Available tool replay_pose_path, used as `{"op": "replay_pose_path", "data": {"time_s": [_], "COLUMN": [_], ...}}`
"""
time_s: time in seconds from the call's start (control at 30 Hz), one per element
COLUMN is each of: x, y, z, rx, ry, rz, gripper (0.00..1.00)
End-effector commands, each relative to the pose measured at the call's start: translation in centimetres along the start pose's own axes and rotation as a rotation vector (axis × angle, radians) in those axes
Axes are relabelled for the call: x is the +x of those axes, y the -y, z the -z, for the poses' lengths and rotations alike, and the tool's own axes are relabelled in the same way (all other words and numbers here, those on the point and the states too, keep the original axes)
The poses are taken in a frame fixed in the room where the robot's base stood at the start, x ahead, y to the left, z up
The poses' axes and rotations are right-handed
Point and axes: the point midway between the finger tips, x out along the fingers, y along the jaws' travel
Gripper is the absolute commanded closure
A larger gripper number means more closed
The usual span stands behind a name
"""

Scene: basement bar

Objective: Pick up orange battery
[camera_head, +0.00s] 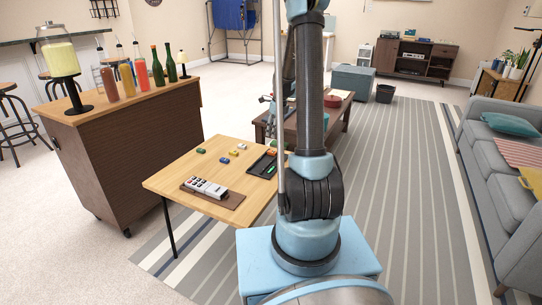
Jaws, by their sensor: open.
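Several small battery-sized pieces lie on the light wooden table (165,181). One looks orange (241,147) and lies near the table's back edge, but it is too small to be sure it is the orange battery.
A dark wooden bar cart (130,160) with bottles stands at left. A low brown table (335,120) stands behind; a grey sofa (505,180) is at right. The striped rug (410,200) is clear.

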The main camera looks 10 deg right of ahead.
Motion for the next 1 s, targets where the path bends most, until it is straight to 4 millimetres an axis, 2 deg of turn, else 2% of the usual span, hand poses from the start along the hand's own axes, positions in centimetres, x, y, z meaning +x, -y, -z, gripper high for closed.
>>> {"op": "replay_pose_path", "data": {"time_s": [0.3,0.67,1.0], "x": [4.6,6.7,10.5], "y": [0.0,0.1,0.3], "z": [0.0,0.1,0.5], "rx": [-0.001,0.0,-0.001], "ry": [0.0,0.0,0.0], "rz": [0.0,0.0,0.0], "gripper": [0.55,0.55,0.55]}}
